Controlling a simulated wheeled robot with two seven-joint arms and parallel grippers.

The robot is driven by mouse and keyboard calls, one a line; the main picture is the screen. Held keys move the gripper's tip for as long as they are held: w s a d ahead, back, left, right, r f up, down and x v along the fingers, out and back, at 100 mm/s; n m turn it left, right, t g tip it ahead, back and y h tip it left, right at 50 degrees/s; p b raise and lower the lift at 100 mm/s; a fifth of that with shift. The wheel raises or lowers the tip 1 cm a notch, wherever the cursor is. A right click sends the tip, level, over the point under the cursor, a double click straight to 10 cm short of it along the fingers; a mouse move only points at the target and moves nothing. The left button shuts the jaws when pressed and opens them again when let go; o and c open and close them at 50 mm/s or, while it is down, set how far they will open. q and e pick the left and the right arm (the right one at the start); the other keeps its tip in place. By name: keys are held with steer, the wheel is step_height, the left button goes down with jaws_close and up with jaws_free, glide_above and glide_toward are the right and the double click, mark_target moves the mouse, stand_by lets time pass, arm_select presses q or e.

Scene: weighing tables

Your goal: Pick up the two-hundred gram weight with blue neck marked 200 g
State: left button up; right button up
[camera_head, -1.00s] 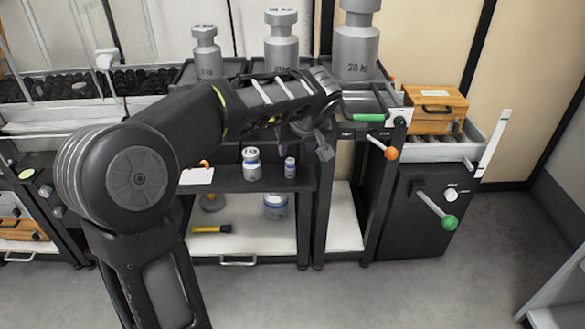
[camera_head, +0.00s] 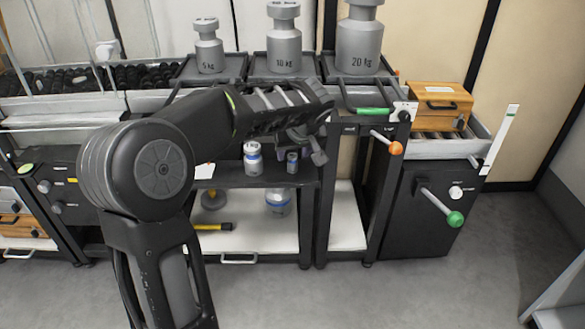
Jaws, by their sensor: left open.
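Two small grey weights with blue necks stand upright on the dark middle shelf (camera_head: 232,178): a larger one (camera_head: 252,161) and a smaller one (camera_head: 292,164). Their marks are too small to read, so I cannot tell which is the 200 g one. My left gripper (camera_head: 308,148) is open and empty. It hangs just above and to the right of the smaller weight in the picture, and covers part of the area around its top. I cannot tell whether it touches that weight. My right gripper is not in view.
Large weights marked 5 kg (camera_head: 208,50), 10 kg (camera_head: 283,45) and 20 kg (camera_head: 360,42) stand on trays above. A bigger weight with a blue band (camera_head: 278,202) and a yellow-and-black tool (camera_head: 213,227) are on the white lower shelf. An orange-knobbed lever (camera_head: 394,147) sticks out at right.

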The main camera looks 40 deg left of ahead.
arm_select(q)
steer(key=shift+x, duration=0.9)
jaws_close()
steer(key=shift+r, duration=0.1)
stand_by(0.3)
